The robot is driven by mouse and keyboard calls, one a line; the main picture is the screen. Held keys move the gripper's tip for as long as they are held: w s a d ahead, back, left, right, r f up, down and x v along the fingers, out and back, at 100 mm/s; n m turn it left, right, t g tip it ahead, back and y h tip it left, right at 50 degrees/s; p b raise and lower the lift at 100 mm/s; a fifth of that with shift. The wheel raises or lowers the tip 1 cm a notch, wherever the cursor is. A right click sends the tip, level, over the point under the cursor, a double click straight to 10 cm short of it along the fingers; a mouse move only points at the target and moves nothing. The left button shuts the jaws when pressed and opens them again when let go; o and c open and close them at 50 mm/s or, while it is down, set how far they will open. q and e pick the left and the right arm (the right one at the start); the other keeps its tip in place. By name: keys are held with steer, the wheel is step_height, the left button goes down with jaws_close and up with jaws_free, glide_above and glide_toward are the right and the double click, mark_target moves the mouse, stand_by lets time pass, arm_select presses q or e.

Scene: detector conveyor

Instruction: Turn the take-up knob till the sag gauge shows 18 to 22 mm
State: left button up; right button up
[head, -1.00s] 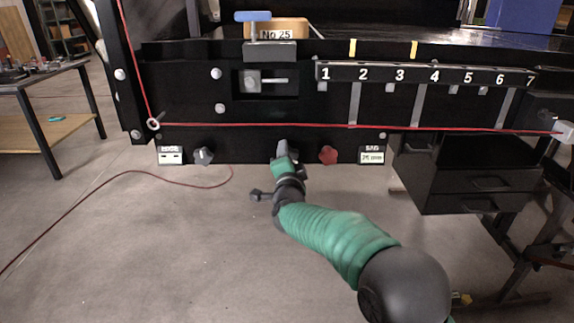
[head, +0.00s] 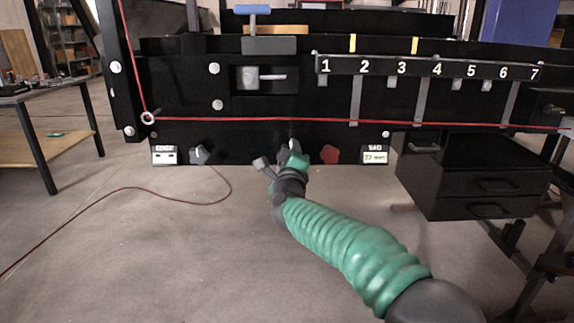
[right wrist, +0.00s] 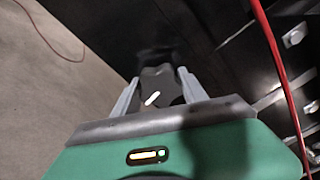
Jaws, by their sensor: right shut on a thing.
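The dark take-up knob (right wrist: 158,86), with a white mark on its face, sits between the two fingers of my right gripper (right wrist: 155,95) in the right wrist view. In the head view my right gripper (head: 293,152) is at the middle of the black lower panel, shut on this knob and mostly hiding it. The sag gauge (head: 375,156) is at the panel's right end. Its small digits are blurred and look like 22 or 77 mm. My left gripper is not in view.
A grey knob (head: 200,155) is left of my gripper and a red knob (head: 329,154) is close on its right. The EDGE gauge (head: 164,156) is at far left. Drawers (head: 470,185) stand at right.

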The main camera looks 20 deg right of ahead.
steer(key=m+b, duration=0.1)
steer(key=m, duration=0.1)
steer(key=f+m+b, duration=0.1)
steer(key=m+b, duration=0.1)
steer(key=shift+f+m, duration=0.1)
steer(key=shift+m, duration=0.2)
steer(key=shift+m+b, duration=1.25)
steer(key=shift+m, duration=0.65)
steer(key=o, duration=1.4)
steer(key=shift+w, duration=0.1)
steer(key=shift+c, duration=0.2)
steer(key=shift+r, duration=0.35)
